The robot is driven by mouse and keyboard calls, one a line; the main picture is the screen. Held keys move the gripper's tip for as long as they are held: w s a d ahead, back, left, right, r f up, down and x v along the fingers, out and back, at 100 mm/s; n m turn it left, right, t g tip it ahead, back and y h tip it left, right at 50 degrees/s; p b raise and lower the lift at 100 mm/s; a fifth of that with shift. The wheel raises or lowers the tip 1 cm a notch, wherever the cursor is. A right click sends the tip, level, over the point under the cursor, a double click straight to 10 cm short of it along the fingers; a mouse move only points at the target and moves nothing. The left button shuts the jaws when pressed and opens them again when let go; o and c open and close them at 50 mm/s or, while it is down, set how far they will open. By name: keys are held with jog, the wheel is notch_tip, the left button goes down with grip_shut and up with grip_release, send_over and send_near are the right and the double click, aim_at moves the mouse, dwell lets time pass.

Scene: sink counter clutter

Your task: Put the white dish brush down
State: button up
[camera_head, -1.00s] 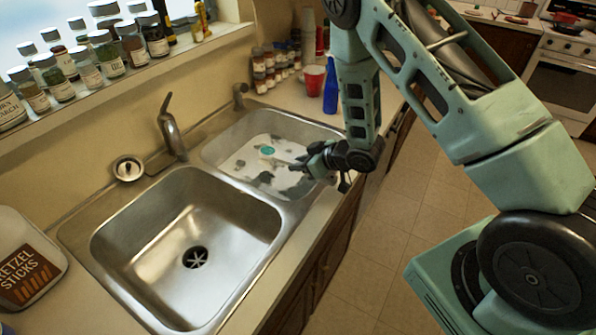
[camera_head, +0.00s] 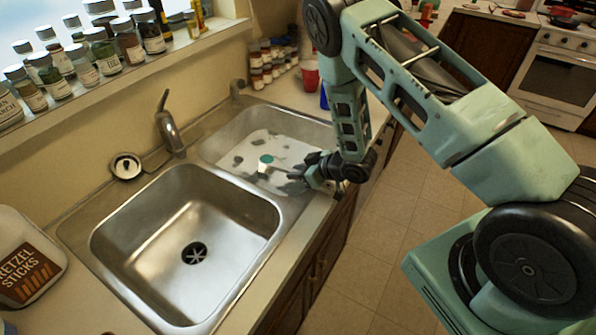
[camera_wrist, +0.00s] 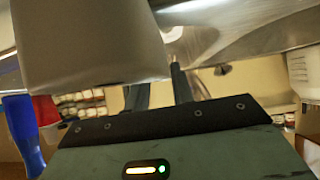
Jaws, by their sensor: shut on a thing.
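The white dish brush (camera_head: 282,167) shows in the head view as a thin pale handle with a round teal part at its left end. My gripper (camera_head: 300,174) is shut on its right end, at the right side of the far sink basin (camera_head: 222,140). The brush lies over that basin, pointing left; I cannot tell whether it touches anything below. In the wrist view my dark fingers (camera_wrist: 160,95) are partly hidden. A large pale grey shape (camera_wrist: 90,40) fills the upper left there, too close to identify.
The near basin (camera_head: 190,240) is empty, with a drain. The faucet (camera_head: 169,130) stands behind the basins. A red cup (camera_head: 310,74) and a mostly hidden blue bottle (camera_head: 324,96) stand on the counter beyond. A pretzel container (camera_head: 28,262) is at left; jars line the sill.

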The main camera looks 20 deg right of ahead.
jog(key=shift+f, duration=0.3)
jog(key=o, duration=1)
jog(key=shift+r, duration=0.1)
